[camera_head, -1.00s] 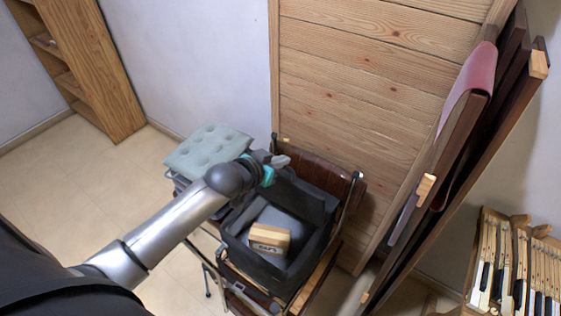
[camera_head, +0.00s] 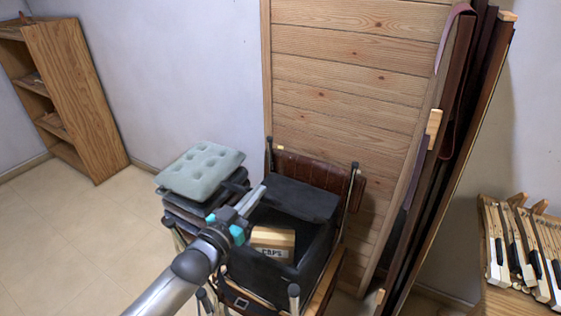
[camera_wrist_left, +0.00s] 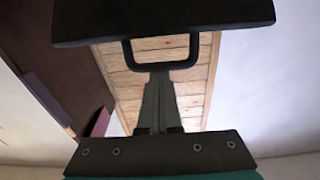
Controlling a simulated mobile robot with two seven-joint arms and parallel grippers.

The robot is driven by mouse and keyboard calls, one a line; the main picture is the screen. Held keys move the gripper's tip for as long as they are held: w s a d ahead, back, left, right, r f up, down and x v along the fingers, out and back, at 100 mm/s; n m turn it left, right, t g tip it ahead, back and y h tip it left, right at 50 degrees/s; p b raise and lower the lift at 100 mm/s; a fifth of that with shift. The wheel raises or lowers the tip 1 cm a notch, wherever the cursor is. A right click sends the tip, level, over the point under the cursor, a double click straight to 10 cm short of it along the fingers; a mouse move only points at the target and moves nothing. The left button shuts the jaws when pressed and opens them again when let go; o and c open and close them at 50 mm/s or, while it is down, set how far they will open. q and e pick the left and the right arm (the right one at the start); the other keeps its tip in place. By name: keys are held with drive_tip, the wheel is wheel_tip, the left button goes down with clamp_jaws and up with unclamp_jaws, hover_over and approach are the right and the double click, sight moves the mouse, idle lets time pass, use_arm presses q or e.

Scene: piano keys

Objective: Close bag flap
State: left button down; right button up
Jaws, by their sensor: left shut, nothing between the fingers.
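The black bag (camera_head: 322,247) stands open on a chair in the head view, with a wooden block with lettering (camera_head: 272,243) inside. Its dark flap (camera_head: 300,197) is at the back of the opening, raised and leaning over the rear part. My left gripper (camera_head: 260,191) is shut and empty at the bag's left rear, near the flap's left end; I cannot tell whether it touches. In the left wrist view its closed fingers (camera_wrist_left: 158,103) point toward wooden boards. A dark slab and loop above them are unclear. My right gripper is not in view.
A stool with a grey-green tufted cushion (camera_head: 203,171) stands close at the left. A tall wooden panel (camera_head: 345,85) rises behind the chair. Dark leaning boards (camera_head: 440,160) and piano keys (camera_head: 525,250) are at the right. A bookshelf (camera_head: 75,95) is at the back left.

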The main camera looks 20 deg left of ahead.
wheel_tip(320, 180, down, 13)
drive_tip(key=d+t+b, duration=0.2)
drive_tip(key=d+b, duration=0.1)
drive_tip(key=b, duration=1.2)
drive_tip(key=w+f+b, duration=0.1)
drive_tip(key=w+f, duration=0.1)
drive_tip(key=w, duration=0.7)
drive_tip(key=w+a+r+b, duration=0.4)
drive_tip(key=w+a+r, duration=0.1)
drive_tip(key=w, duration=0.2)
use_arm(q)
drive_tip(key=s+f+t+b, duration=0.3)
drive_tip(key=s+f+t, duration=0.1)
drive_tip(key=f, duration=0.5)
drive_tip(key=s+a+f+t+h+b, duration=0.1)
drive_tip(key=s+f+t+b, duration=0.2)
drive_tip(key=f, duration=0.7)
drive_tip(key=shift+s+f+t, duration=0.25)
drive_tip(key=shift+s+t, duration=0.15)
drive_tip(key=shift+s, duration=0.1)
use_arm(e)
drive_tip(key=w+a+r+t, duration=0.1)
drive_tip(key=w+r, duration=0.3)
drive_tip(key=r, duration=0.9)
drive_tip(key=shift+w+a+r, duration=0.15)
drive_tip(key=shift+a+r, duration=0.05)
